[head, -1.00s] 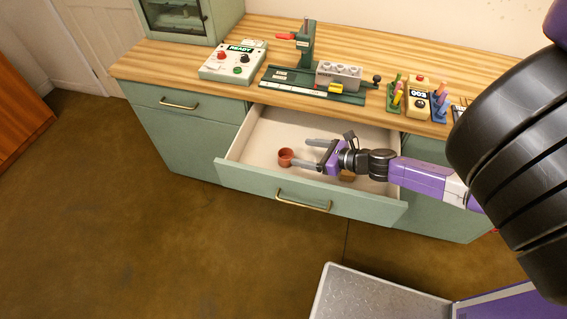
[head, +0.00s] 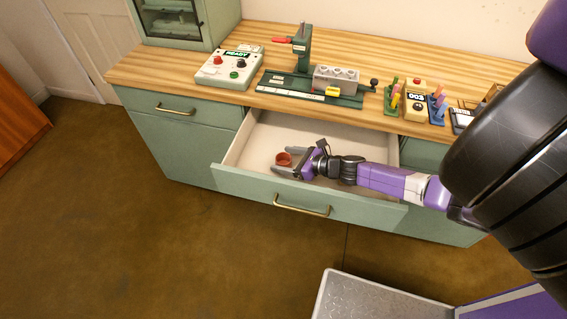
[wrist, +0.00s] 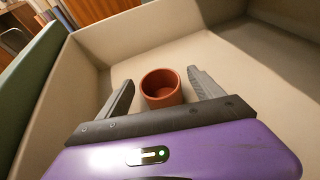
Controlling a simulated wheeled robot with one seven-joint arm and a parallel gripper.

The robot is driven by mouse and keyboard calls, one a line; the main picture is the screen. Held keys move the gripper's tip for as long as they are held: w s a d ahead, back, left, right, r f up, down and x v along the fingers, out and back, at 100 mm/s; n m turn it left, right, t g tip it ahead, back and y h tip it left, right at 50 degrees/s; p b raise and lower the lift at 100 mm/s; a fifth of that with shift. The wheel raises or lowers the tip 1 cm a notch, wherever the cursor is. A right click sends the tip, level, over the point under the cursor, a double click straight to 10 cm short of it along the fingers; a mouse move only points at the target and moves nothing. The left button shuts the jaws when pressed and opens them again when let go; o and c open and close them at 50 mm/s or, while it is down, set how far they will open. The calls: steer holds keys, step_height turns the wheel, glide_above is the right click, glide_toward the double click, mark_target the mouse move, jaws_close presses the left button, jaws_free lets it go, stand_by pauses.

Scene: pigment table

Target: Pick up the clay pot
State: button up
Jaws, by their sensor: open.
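The clay pot (head: 283,159) is a small reddish-brown cup, open at the top, inside the pulled-out drawer (head: 243,143). In the wrist view the pot (wrist: 161,88) stands upright between the two fingers of my gripper (wrist: 160,85). There is a gap on each side, and its lower part is hidden behind the gripper's body. In the head view my gripper (head: 283,160) is low in the drawer, with its open fingers on either side of the pot.
The drawer's green front (head: 311,199) and pale side walls surround my gripper. The drawer floor to the right is partly hidden by my arm. The wooden worktop (head: 225,92) above holds a control box (head: 230,68), a green press (head: 302,48) and colored pegs (head: 394,95).

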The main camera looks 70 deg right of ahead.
steer(key=shift+w, duration=0.15)
steer(key=c, duration=1.6)
